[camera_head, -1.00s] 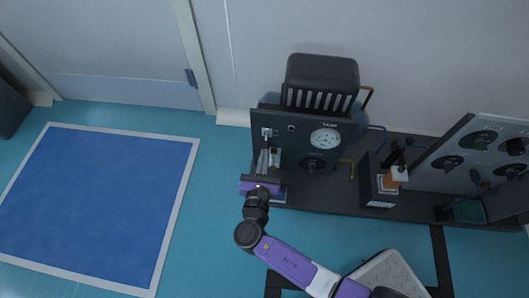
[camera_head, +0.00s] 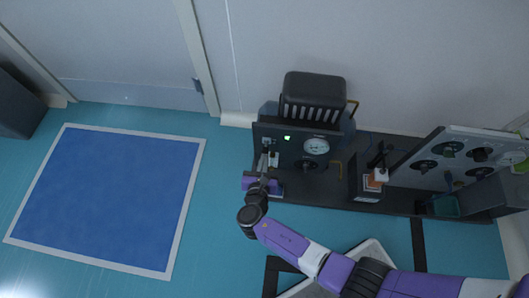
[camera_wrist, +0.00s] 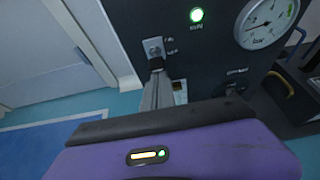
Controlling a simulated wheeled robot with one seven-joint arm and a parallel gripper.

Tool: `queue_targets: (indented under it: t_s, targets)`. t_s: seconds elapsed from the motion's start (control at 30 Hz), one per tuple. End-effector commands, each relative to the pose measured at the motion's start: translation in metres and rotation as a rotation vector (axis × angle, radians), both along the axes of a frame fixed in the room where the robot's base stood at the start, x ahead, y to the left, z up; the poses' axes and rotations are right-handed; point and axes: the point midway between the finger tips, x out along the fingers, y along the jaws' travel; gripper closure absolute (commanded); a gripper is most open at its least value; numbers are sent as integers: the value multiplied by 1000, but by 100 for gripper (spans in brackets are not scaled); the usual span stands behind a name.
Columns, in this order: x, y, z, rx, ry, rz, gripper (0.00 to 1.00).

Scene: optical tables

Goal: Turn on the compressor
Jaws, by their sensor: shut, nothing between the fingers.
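The compressor is a dark panel unit with a black ribbed housing (camera_head: 313,92) on top. A green indicator lamp (camera_head: 287,138) glows on its front panel; the same lamp (camera_wrist: 196,15) shows bright in the wrist view. Left of the lamp is a small switch plate (camera_wrist: 153,46) with a dark lever partly hidden by my fingers. My gripper (camera_head: 265,160) is shut and empty, its fingertips (camera_wrist: 157,73) just below and close to the switch. I cannot tell whether they touch the lever. A white round gauge (camera_head: 316,146) sits right of the lamp.
A dark knob (camera_head: 309,166) is under the gauge. To the right, a dark base carries a small box unit (camera_head: 366,184) and a slanted grey panel (camera_head: 403,170) with several knobs. A wall stands behind; open floor with a blue mat (camera_head: 110,195) lies left.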

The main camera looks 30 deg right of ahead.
Motion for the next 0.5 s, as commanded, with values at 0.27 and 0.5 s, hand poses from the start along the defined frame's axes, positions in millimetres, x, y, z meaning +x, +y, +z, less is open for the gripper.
queue_targets:
  t_s: [0.27, 0.5]
  targets:
    - [0, -1, 22, 101, 139, -3, 100]
    - [-1, 0, 12, 118, 162, 0, 100]
